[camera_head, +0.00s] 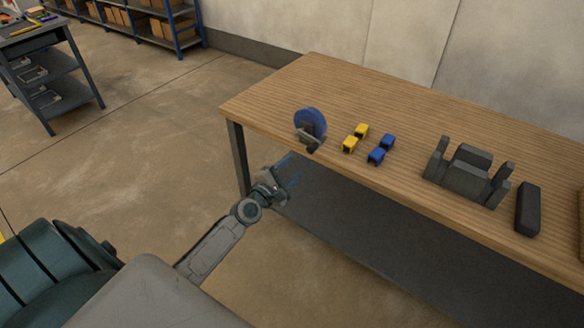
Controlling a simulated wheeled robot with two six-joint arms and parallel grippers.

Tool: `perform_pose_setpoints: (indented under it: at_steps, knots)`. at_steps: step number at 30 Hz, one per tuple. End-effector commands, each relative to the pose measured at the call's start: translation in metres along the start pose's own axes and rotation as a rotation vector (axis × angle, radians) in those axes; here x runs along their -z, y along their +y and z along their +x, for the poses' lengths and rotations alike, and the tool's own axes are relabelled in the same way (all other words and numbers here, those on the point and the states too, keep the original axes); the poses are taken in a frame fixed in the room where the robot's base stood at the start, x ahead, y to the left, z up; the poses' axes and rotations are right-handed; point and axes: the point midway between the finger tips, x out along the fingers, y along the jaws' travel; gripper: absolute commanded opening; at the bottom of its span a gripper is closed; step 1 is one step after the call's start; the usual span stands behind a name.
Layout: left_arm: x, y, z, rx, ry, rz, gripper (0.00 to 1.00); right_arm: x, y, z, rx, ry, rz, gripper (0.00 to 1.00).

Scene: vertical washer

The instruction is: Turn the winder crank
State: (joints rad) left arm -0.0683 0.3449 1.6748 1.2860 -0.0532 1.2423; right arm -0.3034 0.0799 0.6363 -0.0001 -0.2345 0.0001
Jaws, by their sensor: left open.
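The winder (310,123) stands near the left end of the wooden table, close to its front edge. It has a blue disc on a dark grey stand. A small dark part, which looks like the crank (312,148), shows low on its front side; its exact shape is too small to tell. My left gripper (289,173) is open and empty. It is in front of the table edge, below and to the left of the winder in the picture, apart from it. My right gripper is not in view.
Yellow blocks (350,144) and blue blocks (376,156) lie right of the winder on the table (300,76). A dark grey fixture (464,180) and a dark block (528,208) stand further right. The table's left end behind the winder is clear.

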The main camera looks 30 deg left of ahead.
Motion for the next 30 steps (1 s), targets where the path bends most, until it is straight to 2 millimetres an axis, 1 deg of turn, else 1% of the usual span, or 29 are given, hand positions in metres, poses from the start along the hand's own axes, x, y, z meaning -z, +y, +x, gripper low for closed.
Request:
perform_pose_setpoints:
  at_steps: [5,8,11,15,18,21,26,28,30]
  knots:
    - [0.0,-0.001,0.001,0.0,-0.002,0.02,0.46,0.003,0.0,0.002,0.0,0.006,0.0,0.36]
    - [0.0,-0.002,0.005,0.001,-0.011,0.134,0.46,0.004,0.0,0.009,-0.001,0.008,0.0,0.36]
    - [-0.001,-0.004,0.011,0.0,-0.02,0.347,0.46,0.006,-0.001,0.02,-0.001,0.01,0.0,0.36]
    - [-0.001,-0.004,0.019,-0.001,-0.021,0.682,0.46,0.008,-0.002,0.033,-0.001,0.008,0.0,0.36]
    - [-0.001,-0.002,0.023,-0.002,-0.014,0.872,0.46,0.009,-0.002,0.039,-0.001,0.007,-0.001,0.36]
    - [0.0,0.0,0.026,-0.003,-0.005,0.995,0.46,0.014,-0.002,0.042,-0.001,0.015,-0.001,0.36]
    - [0.0,0.002,0.033,-0.003,0.0,1.055,0.46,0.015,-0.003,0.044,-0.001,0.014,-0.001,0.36]
    - [0.0,0.002,0.041,-0.004,0.001,1.054,0.46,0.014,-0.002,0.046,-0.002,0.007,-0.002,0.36]
    - [0.0,0.001,0.051,-0.005,0.001,1.052,0.46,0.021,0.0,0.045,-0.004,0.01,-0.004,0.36]
